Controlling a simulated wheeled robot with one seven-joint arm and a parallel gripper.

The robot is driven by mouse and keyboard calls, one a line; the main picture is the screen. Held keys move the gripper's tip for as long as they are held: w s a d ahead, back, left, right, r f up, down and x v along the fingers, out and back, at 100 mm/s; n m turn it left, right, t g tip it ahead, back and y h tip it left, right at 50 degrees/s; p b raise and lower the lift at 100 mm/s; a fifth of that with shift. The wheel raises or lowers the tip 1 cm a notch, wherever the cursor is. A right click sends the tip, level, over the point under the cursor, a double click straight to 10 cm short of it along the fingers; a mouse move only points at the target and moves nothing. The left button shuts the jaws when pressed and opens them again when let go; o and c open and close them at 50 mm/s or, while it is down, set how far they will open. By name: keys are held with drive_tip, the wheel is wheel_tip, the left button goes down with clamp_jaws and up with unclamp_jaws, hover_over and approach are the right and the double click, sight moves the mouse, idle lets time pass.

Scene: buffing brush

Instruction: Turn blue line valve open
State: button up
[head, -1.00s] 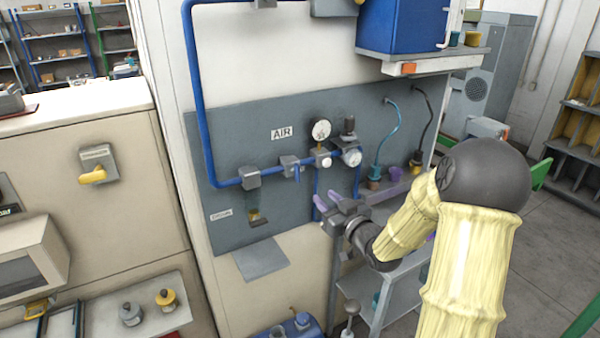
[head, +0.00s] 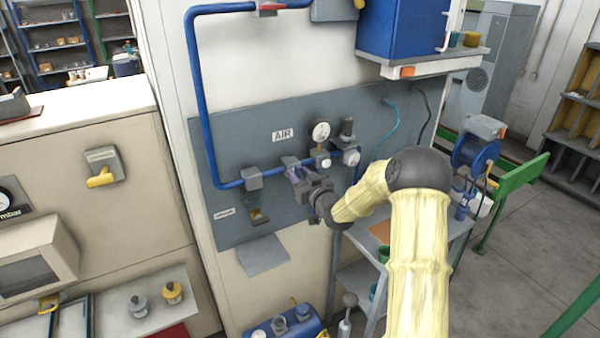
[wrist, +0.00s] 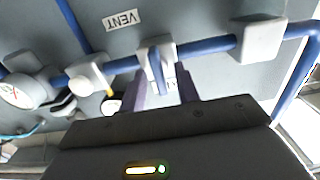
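The blue line runs across the grey panel (head: 232,225) as a blue pipe (head: 208,130). Its valve has a grey body (wrist: 155,48) and a short blue lever (wrist: 157,72), seen in the wrist view. In the head view my gripper (head: 297,170) is at the valve body (head: 289,160) and covers most of the lever. In the wrist view my gripper (wrist: 162,76) is open, with one dark purple finger on each side of the lever. Gaps show between the lever and both fingers. The picture there is upside down.
A round gauge (head: 321,131) and a regulator (head: 348,140) sit right of the valve. A grey pipe block (head: 251,178) is to its left. A small grey ledge (head: 263,255) juts out below. A shelf cart (head: 352,270) stands under my arm.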

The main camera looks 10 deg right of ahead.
clamp_jaws()
